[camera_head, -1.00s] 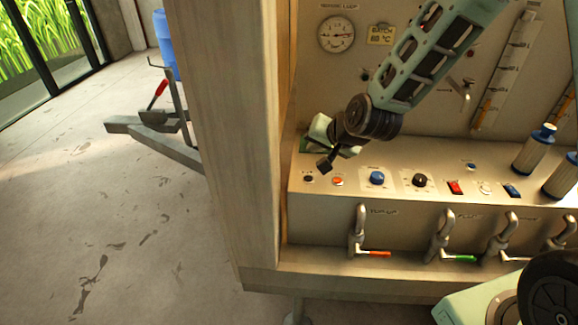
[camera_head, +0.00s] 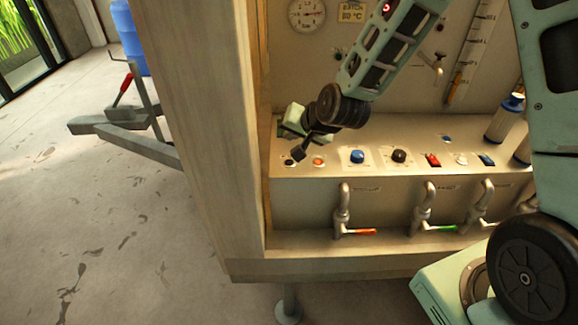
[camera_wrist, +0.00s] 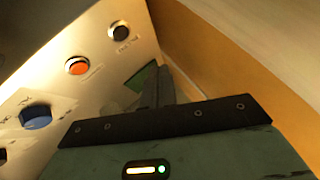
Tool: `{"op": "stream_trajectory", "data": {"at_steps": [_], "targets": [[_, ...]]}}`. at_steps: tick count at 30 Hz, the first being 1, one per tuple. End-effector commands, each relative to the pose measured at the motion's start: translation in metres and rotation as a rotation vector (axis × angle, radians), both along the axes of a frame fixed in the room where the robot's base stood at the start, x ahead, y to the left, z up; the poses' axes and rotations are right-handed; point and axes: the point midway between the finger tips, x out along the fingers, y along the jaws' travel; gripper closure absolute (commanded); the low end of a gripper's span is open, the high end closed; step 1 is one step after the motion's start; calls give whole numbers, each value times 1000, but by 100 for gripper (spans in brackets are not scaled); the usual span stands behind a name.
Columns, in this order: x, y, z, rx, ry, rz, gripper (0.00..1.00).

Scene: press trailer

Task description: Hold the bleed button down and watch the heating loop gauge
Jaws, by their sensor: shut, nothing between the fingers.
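The round heating loop gauge (camera_head: 307,14) is on the back wall at the top of the head view; its needle shows, but its numbers are too small to read. On the sloped panel are a black button (camera_head: 289,161) and an orange button (camera_head: 318,161), which also show in the wrist view, black (camera_wrist: 119,30) and orange (camera_wrist: 77,66). Their labels are unreadable, so I cannot tell which is the bleed button. My gripper (camera_head: 298,153) is shut and empty, low over the panel's left end by the black button. In the wrist view its fingers (camera_wrist: 160,88) appear apart from both buttons.
Several taps hang below, one red-handled (camera_head: 362,232). A wooden side wall (camera_head: 205,130) stands close left of my gripper.

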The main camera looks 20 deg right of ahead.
Motion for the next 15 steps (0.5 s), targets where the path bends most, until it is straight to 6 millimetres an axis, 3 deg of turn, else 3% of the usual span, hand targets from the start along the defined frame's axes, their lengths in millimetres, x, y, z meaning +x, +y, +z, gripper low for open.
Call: {"op": "stream_trajectory", "data": {"at_steps": [1, 7, 15], "targets": [[0, 0, -13, 1, 0, -1, 100], [0, 0, -42, 0, 1, 1, 100], [0, 0, -59, 0, -1, -1, 100]]}}
